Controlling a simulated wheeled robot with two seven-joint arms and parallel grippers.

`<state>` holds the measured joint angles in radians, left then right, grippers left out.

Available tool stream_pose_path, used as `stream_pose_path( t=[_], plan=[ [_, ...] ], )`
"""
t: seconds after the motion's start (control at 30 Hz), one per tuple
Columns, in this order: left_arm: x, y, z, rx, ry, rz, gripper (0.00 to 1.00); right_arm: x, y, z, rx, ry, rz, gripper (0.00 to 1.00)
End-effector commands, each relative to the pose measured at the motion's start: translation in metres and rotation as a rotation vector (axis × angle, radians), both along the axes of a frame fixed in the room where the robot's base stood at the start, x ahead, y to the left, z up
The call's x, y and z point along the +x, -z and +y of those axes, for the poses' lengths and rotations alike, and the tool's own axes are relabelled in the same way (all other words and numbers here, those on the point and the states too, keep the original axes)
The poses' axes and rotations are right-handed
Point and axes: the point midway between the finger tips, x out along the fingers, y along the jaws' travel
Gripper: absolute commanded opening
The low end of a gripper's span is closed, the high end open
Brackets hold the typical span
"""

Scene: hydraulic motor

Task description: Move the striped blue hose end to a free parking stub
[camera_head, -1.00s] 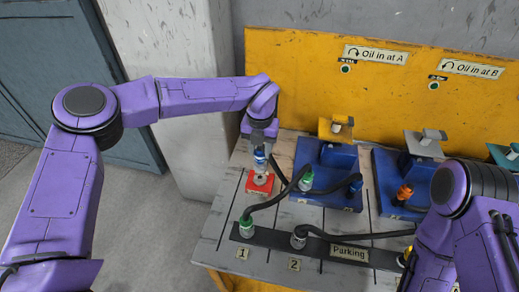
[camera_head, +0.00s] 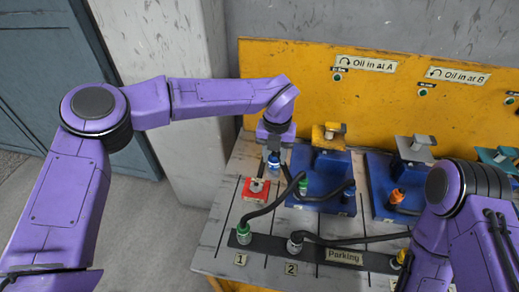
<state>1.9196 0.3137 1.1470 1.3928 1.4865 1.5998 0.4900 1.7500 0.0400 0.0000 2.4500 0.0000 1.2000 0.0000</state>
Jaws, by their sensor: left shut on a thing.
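My left gripper (camera_head: 273,147) is shut on the blue hose end (camera_head: 274,162), which has a pale band. It holds the hose end upright in the air, just right of and above the red block (camera_head: 256,190), in front of the first blue motor unit. A black hose hangs from it toward the right. The dark parking strip (camera_head: 267,242) runs along the front of the table. A green hose end (camera_head: 244,233) stands at place 1 and a grey one (camera_head: 294,243) at place 2. My right arm covers the strip's right part; my right gripper is out of view.
Two blue motor units, with a yellow (camera_head: 329,135) and a grey top bracket (camera_head: 415,148), stand at the back. A green-banded (camera_head: 303,187) and an orange connector (camera_head: 396,196) sit on them. A yellow hose end (camera_head: 401,257) is by my right arm. The yellow back panel (camera_head: 300,75) bounds the table.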

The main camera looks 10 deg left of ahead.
Motion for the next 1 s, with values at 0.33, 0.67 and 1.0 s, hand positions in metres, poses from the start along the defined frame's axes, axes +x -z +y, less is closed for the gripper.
stream_pose_path(
  t=[0.33, 0.67, 1.0],
  plan=[
    [-0.019, 0.0, -0.065, 0.0, 0.003, 0.0, 0.0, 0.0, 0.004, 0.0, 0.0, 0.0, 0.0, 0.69],
    [-0.038, -0.001, -0.126, 0.0, 0.002, 0.0, 0.0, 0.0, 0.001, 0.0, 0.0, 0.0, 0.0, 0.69],
    [-0.056, -0.002, -0.188, -0.001, 0.002, 0.0, 0.0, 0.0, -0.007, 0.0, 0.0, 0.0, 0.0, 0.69]
  ],
)
